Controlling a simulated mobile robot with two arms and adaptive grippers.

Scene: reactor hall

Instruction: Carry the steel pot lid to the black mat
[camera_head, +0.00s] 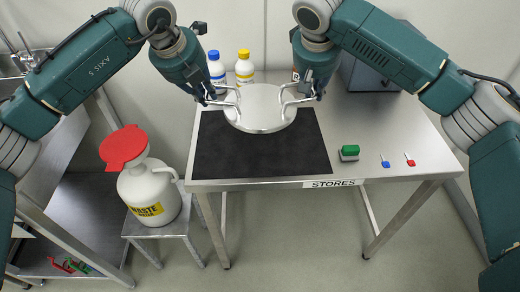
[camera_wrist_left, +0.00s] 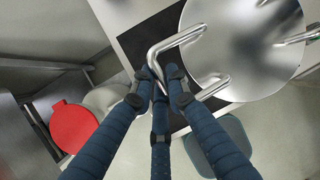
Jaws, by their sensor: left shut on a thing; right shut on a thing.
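The round steel pot lid (camera_head: 261,108) has a bar handle on each side and is held level over the back part of the black mat (camera_head: 258,160). My left gripper (camera_head: 222,97) is shut on the lid's left handle. My right gripper (camera_head: 300,92) is shut on its right handle. The left wrist view shows the fingers (camera_wrist_left: 160,82) closed at the lid's handle (camera_wrist_left: 185,40), with the lid's top (camera_wrist_left: 240,45) beyond. I cannot tell exactly how high the lid is above the mat. It hides the mat's back middle.
The mat lies on a steel table (camera_head: 355,115) marked STORES. Bottles (camera_head: 244,70) and a grey box (camera_head: 368,75) stand behind. A green-topped block (camera_head: 349,153) and blue and red small items (camera_head: 385,162) lie right of the mat. A white waste container (camera_head: 150,190) stands on a stool to the left.

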